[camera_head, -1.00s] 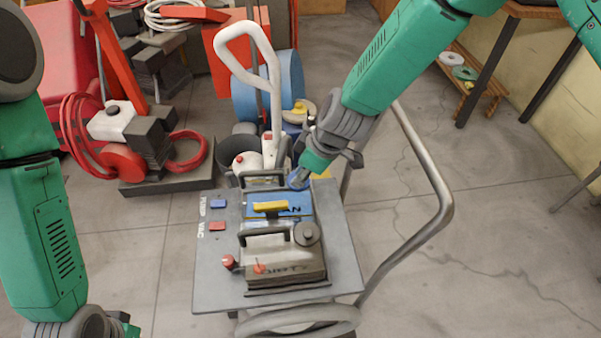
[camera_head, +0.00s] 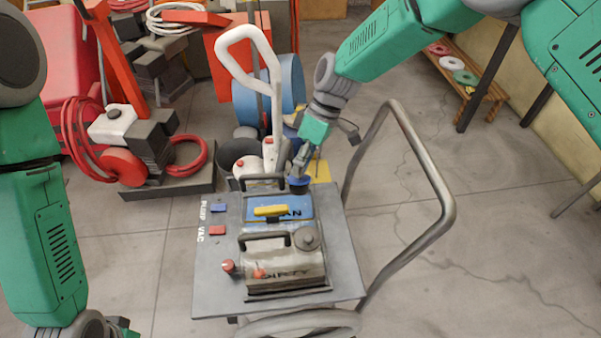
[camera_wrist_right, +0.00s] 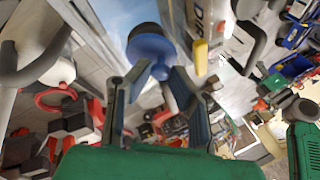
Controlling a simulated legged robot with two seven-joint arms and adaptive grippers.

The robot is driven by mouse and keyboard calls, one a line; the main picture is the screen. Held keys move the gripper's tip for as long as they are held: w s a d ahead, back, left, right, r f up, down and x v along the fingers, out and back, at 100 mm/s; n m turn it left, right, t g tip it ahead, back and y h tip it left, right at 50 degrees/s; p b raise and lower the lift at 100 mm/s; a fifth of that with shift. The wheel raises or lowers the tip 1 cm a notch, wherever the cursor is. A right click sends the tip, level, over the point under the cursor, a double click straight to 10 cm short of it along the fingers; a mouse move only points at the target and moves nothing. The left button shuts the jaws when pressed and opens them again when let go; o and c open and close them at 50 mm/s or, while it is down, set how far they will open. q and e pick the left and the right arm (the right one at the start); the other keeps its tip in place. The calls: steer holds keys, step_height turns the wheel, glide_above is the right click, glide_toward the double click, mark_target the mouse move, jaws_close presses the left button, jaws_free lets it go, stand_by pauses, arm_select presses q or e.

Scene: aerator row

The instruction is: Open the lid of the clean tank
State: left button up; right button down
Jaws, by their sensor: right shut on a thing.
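The clean tank (camera_head: 300,209) is blue, its lettering partly covered by a yellow bar (camera_head: 270,210), and stands at the back of the grey cart top. Its round blue lid (camera_head: 299,181) is at the tank's back right corner, with a dark round part just below it. My right gripper (camera_head: 299,166) comes down on the lid from above and is shut on it. In the right wrist view the blue lid (camera_wrist_right: 150,47) sits between the fingertips, the dark part behind it. I cannot tell whether the lid is off its seat. My left gripper's fingers are out of view.
The grey dirty tank (camera_head: 285,272) with a dark cap and red knobs stands in front. A bent metal handle (camera_head: 445,205) rises at the cart's right. A white handle (camera_head: 262,45) stands behind. Red hose equipment (camera_head: 120,150) is at left.

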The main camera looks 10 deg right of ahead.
steer(key=shift+w+d+g+b, duration=0.1)
steer(key=shift+w+g+b, duration=0.3)
steer(key=shift+g+b, duration=0.4)
steer(key=shift+r, duration=0.1)
steer(key=c, duration=1.5)
jaws_free()
steer(key=shift+o, duration=0.2)
steer(key=shift+w+r, duration=0.1)
steer(key=shift+r, duration=0.05)
steer(key=v, duration=1.1)
steer(key=shift+w+d, duration=0.25)
steer(key=shift+d, duration=0.05)
steer(key=shift+r, duration=0.15)
